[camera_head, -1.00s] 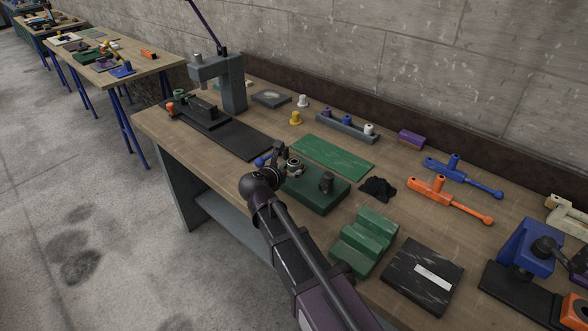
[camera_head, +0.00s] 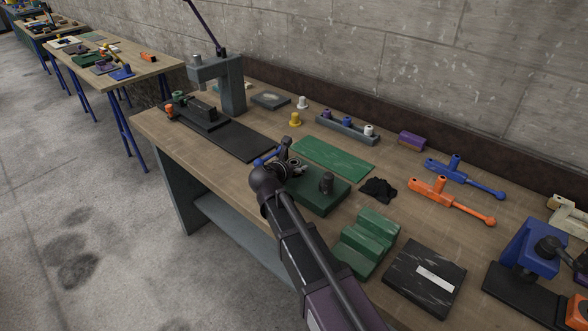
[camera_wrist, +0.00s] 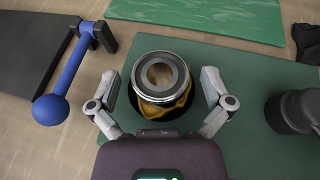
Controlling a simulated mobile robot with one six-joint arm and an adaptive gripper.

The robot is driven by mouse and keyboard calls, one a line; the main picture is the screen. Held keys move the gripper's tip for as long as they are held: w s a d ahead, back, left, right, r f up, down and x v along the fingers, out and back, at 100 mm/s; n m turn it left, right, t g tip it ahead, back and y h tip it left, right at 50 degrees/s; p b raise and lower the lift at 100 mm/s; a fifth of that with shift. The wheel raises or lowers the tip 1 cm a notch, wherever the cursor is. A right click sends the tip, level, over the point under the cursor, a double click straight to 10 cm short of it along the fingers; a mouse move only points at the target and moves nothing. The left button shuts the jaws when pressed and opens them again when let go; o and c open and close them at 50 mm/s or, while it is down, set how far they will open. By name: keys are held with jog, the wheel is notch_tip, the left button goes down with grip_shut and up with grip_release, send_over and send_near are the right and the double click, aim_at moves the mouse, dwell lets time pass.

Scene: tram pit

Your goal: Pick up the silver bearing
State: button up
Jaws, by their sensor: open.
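The silver bearing (camera_wrist: 161,76) is a ring with a bright metal rim and an open centre. In the wrist view it sits on a yellowish part in a dark round seat, on the green block (camera_wrist: 270,150). My gripper (camera_wrist: 160,88) is open, with one finger to the left of the bearing and one to the right. Neither finger visibly touches it. In the head view my gripper (camera_head: 286,158) is over the left end of the green block (camera_head: 318,198), and the bearing (camera_head: 298,166) is partly hidden behind it.
A blue lever with a ball end (camera_wrist: 62,90) stands close to my left finger. A dark cylinder (camera_wrist: 294,111) stands on the block at right. A green mat (camera_head: 333,157) lies behind. A grey press (camera_head: 228,85) and black plate (camera_head: 235,139) are at left.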

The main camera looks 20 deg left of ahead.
aim_at(294, 162)
jog(key=shift+w+f, duration=0.1)
jog(key=shift+w, duration=0.15)
dwell(0.3)
jog(key=c, duration=1.3)
notch_tip(294, 162, up, 3)
jog(key=p, duration=0.3)
jog(key=s+d, duration=0.2)
jog(key=s, duration=0.2)
jog(key=s+d+r+p, duration=0.1)
jog(key=s+d, duration=0.1)
jog(key=s, duration=0.3)
jog(key=s+d+r+p, duration=0.1)
jog(key=s+d, duration=0.2)
jog(key=s, duration=0.2)
jog(key=shift+s, duration=0.25)
